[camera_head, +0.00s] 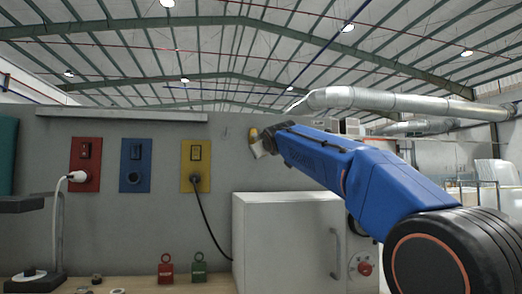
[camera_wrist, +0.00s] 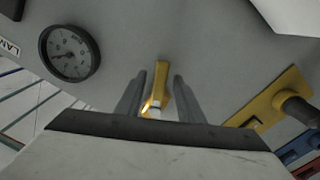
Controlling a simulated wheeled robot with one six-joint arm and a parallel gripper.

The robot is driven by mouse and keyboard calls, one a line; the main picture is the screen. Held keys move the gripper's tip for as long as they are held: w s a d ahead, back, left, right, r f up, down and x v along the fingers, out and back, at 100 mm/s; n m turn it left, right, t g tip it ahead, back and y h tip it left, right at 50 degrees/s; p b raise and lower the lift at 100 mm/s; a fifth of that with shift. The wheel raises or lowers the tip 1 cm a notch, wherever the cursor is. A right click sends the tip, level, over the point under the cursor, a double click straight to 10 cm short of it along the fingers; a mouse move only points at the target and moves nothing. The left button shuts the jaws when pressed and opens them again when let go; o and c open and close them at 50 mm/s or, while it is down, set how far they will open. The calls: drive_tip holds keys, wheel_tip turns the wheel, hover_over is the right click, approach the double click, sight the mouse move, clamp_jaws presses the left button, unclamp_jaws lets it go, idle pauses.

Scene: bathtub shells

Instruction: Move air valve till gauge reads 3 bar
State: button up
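In the wrist view a round dark-rimmed gauge (camera_wrist: 70,52) is on the grey wall at upper left. Its numbers and needle are too small to read surely. A narrow yellow valve lever (camera_wrist: 162,75) shows at the middle, with a pale part at its lower end. My gripper (camera_wrist: 158,88) is open, with one finger on either side of the lever. I cannot tell whether the fingers touch it. In the head view my gripper's end is at the wall beside a small yellow piece (camera_head: 253,134), mostly hidden by my arm; the gauge is not visible there.
Red (camera_head: 86,184), blue (camera_head: 135,184) and yellow (camera_head: 195,153) socket panels are on the wall. A black cable hangs from the yellow one. A white cabinet (camera_head: 280,240) stands below my arm. Red (camera_head: 166,270) and green (camera_head: 199,268) padlock-like tags are on the bench.

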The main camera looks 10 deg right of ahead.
drive_tip(key=shift+w, duration=0.8)
clamp_jaws()
drive_tip(key=shift+d+r+n, duration=0.25)
drive_tip(key=shift+n, duration=0.45)
drive_tip(key=shift+d+r+n, duration=0.2)
drive_tip(key=shift+d+n, duration=0.15)
drive_tip(key=shift+n, duration=0.55)
unclamp_jaws()
